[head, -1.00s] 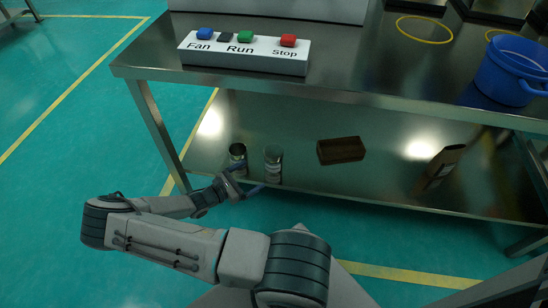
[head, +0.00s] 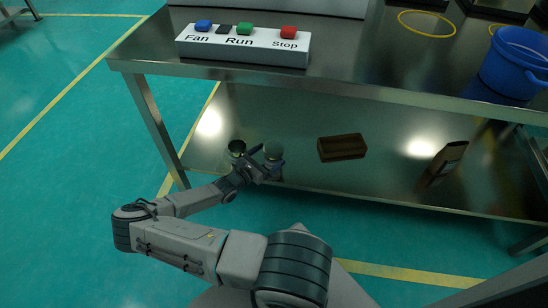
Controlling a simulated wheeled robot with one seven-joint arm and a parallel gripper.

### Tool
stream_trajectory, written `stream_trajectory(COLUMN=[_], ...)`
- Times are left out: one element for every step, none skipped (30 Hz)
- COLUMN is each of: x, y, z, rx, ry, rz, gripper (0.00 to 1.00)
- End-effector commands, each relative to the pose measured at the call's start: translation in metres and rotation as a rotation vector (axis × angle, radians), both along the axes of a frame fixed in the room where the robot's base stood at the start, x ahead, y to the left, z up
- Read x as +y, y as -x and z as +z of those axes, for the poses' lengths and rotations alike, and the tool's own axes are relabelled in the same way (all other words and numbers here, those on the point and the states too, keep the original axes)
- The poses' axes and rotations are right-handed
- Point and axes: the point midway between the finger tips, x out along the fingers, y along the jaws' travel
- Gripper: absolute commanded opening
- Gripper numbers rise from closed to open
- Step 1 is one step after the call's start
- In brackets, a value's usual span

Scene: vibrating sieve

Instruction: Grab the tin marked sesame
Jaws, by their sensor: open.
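No label is legible, so I cannot tell which tin is marked sesame. My gripper (head: 268,156) is open, with its fingers pointing at the right tin and spread around its near side. I cannot tell whether they touch it.
A brown wooden box (head: 342,147) and a brown bag-like packet (head: 446,160) lie farther right on the shelf. The tabletop (head: 350,65) overhangs the shelf, with a button panel (head: 243,46) and a blue pot (head: 515,65) on it. A table leg (head: 157,130) stands left of the tins.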

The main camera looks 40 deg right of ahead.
Motion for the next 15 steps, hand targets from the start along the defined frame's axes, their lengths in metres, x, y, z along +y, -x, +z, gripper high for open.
stream_trajectory(x=[-0.009,-0.014,-0.020,-0.025,-0.029,-0.034,-0.036,-0.039,-0.041,-0.042,-0.043,-0.043,-0.043,-0.043,-0.043], y=[0.002,0.002,0.002,0.002,0.001,0.000,-0.001,-0.001,-0.001,-0.001,-0.001,-0.001,-0.001,-0.001,-0.001], z=[-0.003,-0.003,-0.003,-0.002,-0.002,-0.001,-0.001,0.000,0.000,0.000,0.001,0.001,0.001,0.001,0.001], rx=[0.001,0.000,0.000,0.000,0.000,0.000,0.000,0.000,0.000,0.000,0.000,0.000,0.000,0.000,0.000], ry=[0.002,0.004,0.002,0.003,0.001,0.000,0.001,0.001,-0.001,-0.001,-0.002,-0.002,-0.002,-0.002,-0.002], rz=[-0.003,-0.004,-0.004,-0.004,-0.004,-0.003,-0.003,-0.003,-0.003,-0.003,-0.002,-0.002,-0.002,-0.002,-0.002], gripper=[0.93,0.93,0.93,0.93,0.93,0.93,0.93,0.93,0.93,0.93,0.93,0.93,0.93,0.93,0.93])
